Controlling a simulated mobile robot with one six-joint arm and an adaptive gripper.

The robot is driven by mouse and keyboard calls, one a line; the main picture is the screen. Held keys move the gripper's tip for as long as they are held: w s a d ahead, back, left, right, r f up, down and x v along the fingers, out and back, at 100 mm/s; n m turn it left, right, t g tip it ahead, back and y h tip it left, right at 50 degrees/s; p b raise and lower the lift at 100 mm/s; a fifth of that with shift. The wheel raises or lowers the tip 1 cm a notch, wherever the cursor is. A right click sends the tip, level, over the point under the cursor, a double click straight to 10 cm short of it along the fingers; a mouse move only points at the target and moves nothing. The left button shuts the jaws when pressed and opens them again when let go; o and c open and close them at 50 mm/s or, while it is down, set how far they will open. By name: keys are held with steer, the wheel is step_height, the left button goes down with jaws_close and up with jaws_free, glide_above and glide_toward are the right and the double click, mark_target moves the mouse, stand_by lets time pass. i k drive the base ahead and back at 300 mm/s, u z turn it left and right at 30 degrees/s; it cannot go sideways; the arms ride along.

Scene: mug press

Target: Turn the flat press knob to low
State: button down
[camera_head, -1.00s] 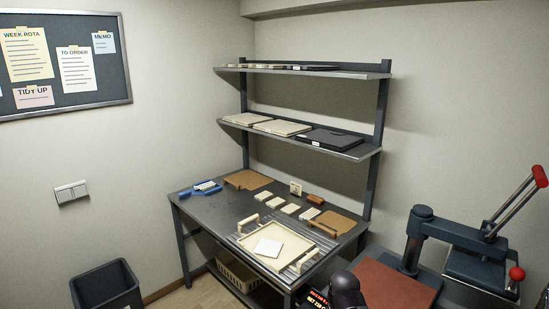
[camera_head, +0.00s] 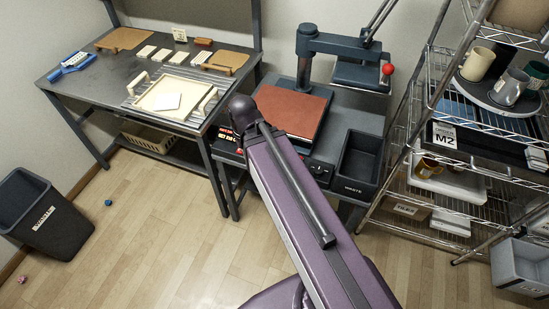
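The flat press (camera_head: 292,108) stands in the middle of the view, with a reddish-brown lower plate and a dark swing arm above it. Its lever has a red ball (camera_head: 388,69) at the right. The press front carries a display with red text (camera_head: 227,140), left of my arm. A small dark knob (camera_head: 317,169) shows on the front, right of my arm; its pointer setting is too small to read. My purple arm crosses in front of the press and hides part of its front. My gripper cannot be made out.
A black waste bin (camera_head: 359,164) sits right of the press. A wire shelf rack (camera_head: 437,150) with mugs stands at the right. A dark worktable (camera_head: 90,75) with a cream tray (camera_head: 150,92) is at the left. A floor bin (camera_head: 45,220) stands at lower left. The wooden floor between is mostly clear.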

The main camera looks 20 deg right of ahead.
mark_target(318, 172)
steer(key=z, duration=0.8)
steer(key=k, duration=0.5)
steer(key=z, duration=0.1)
